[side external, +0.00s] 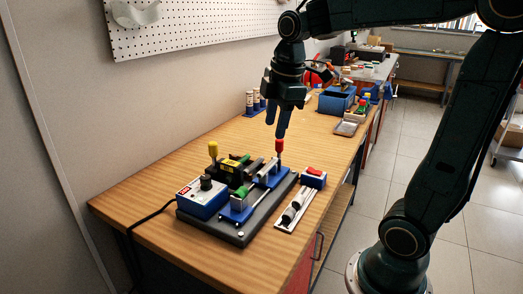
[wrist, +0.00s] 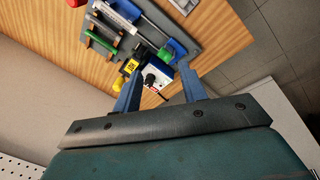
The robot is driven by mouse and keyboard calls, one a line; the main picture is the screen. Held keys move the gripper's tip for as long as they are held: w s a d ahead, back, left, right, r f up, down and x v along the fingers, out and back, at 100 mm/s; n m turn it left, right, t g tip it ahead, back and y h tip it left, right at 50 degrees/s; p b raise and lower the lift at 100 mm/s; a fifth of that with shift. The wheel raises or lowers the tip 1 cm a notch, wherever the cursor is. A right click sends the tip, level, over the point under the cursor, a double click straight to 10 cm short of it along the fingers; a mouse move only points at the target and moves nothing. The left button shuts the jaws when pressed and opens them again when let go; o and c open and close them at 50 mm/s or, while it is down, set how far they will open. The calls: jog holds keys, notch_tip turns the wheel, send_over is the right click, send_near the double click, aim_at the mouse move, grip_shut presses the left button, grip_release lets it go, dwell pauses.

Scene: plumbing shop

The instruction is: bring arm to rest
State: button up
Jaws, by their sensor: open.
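My gripper (side external: 276,127) hangs above the wooden workbench (side external: 150,192), fingers pointing down, over the back of a dark fixture plate (side external: 213,231). It looks empty. In the wrist view the two blue fingers (wrist: 160,88) stand apart with a clear gap between them. The plate carries a blue control box (side external: 198,200) with a black knob, blue clamp blocks and upright yellow and red handles. The red handle (side external: 279,147) stands just below the fingertips in the side view; I cannot tell the exact distance.
A blue bin (side external: 336,101), a tray (side external: 347,128) and small bottles (side external: 250,103) stand farther back.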

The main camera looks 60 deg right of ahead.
jog(key=s+a+f+m+t, duration=0.1)
jog(key=s+a+m, duration=0.3)
jog(key=s+m, duration=0.1)
jog(key=s+a+f+m+t, duration=0.2)
jog(key=s+a+m, duration=0.1)
jog(key=s+m, duration=0.2)
jog(key=shift+s+a+y, duration=0.3)
jog(key=shift+s+a, duration=0.05)
jog(key=shift+s, duration=1.05)
jog(key=shift+f, duration=0.1)
